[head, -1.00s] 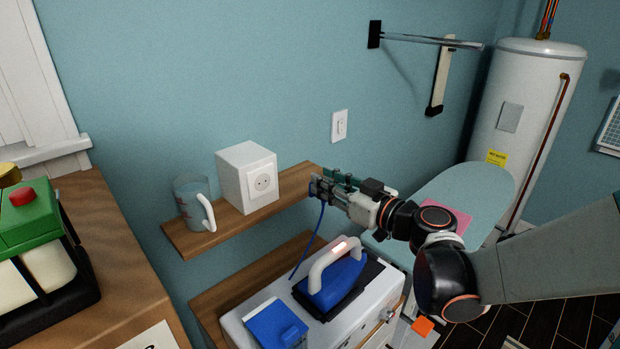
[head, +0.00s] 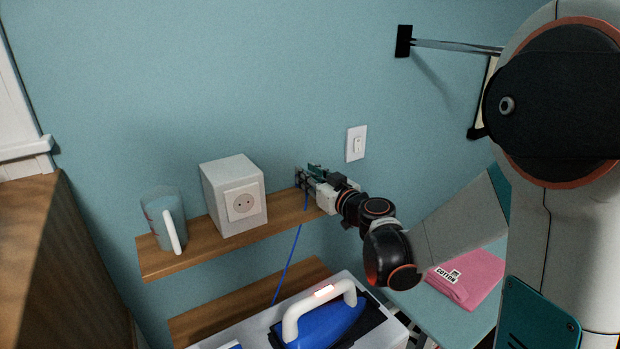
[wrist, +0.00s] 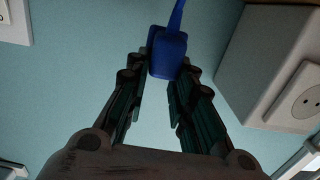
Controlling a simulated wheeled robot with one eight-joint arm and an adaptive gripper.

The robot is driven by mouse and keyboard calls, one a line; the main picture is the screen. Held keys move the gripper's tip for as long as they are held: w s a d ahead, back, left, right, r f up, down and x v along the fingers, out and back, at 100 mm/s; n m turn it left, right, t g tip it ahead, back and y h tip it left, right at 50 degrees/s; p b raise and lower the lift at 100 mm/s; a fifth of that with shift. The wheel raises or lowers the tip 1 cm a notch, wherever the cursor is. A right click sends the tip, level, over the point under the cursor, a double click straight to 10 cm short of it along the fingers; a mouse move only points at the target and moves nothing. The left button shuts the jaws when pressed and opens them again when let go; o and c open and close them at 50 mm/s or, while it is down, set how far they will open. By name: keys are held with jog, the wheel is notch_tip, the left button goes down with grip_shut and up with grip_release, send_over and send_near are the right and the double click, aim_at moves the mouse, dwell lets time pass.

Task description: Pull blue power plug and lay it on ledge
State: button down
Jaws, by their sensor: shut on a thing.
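The blue power plug (wrist: 168,56) is between my gripper's fingertips (wrist: 166,75) in the wrist view, with its cord running up and away. In the head view my gripper (head: 304,181) is shut on it above the right end of the wooden ledge (head: 285,211). The plug itself is mostly hidden there by the fingers. Its blue cord (head: 288,262) hangs down toward the iron. The white socket box (head: 229,196) stands on the ledge to the left of my gripper, its outlet face empty. The box also shows at the right of the wrist view (wrist: 258,65). I cannot tell whether the plug touches the ledge.
A mug (head: 163,218) stands at the ledge's left end. A blue iron (head: 322,326) sits below on a white surface. A light switch (head: 356,143) is on the wall behind my gripper. A pink cloth (head: 468,279) lies on the ironing board at right.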

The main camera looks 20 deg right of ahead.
jog(key=shift+f+b, duration=1.85)
jog(key=shift+f, duration=0.85)
jog(key=c, duration=1.3)
grip_release()
jog(key=shift+s, duration=0.1)
jog(key=v, duration=1.2)
jog(key=shift+r, duration=0.1)
